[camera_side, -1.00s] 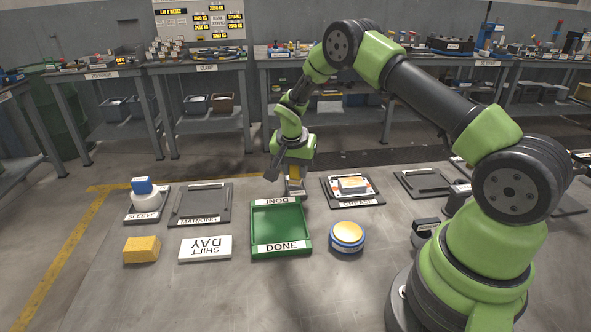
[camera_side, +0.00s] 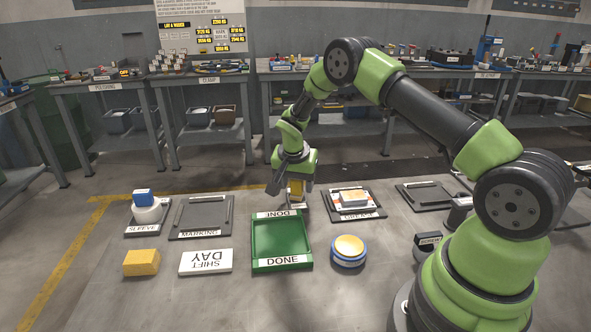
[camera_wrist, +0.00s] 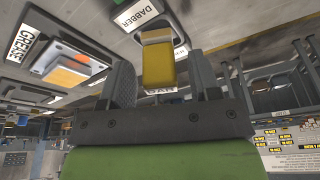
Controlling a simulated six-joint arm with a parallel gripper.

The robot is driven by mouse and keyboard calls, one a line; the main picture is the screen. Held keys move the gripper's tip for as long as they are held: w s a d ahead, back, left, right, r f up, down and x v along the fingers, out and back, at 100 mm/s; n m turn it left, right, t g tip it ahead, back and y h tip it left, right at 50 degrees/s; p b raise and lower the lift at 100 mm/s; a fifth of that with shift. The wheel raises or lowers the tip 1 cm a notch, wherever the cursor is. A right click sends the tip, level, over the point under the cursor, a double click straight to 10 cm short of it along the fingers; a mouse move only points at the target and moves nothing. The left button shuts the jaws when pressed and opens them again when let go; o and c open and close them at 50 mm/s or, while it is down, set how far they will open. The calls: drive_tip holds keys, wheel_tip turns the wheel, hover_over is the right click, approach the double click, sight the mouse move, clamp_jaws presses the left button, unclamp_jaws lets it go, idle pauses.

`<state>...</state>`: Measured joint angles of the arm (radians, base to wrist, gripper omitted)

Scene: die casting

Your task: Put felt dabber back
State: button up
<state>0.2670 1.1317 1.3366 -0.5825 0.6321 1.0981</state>
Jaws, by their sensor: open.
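The felt dabber has a yellow block-like body; it shows in the wrist view (camera_wrist: 158,64) and in the side view (camera_side: 297,188). Its far end is at the holder labelled DABBER (camera_wrist: 138,14), upright as far as the side view shows. My gripper (camera_side: 292,187) is open around the dabber. In the wrist view one finger is on each side of the yellow body, with visible gaps. How the dabber's lower end sits in the holder is hidden.
The green DONE tray (camera_side: 281,262) is empty, just in front of my gripper. The GREASE tray (camera_side: 376,212) lies to the right. A round yellow-topped button (camera_side: 348,250), a SHIFT DAY plate (camera_side: 206,261), a yellow block (camera_side: 141,262) and an empty MARKING tray (camera_side: 201,234) lie nearby.

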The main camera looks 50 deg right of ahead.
drive_tip(key=s+a+r+n+t, duration=0.1)
drive_tip(key=s+a+r, duration=0.15)
drive_tip(key=r, duration=0.65)
drive_tip(key=s+a+r+n, duration=0.1)
drive_tip(key=a+r, duration=0.3)
drive_tip(key=r, duration=0.5)
drive_tip(key=s+a+r+n+t+y, duration=0.1)
drive_tip(key=s+a+r+n, duration=0.1)
drive_tip(key=s, duration=0.5)
drive_tip(key=s+a+r+n+t+y, duration=0.2)
drive_tip(key=s+a+r+n, duration=0.1)
drive_tip(key=s, duration=0.4)
drive_tip(key=s+a+r+n+t+y, duration=0.1)
drive_tip(key=s+a+r+n+t, duration=0.1)
drive_tip(key=s+a+r, duration=0.2)
drive_tip(key=s+a, duration=0.1)
drive_tip(key=s, duration=0.2)
drive_tip(key=shift+s+a+r+n+y, duration=0.2)
drive_tip(key=shift+a+r+n+y, duration=0.1)
drive_tip(key=shift+a+r+y, duration=0.1)
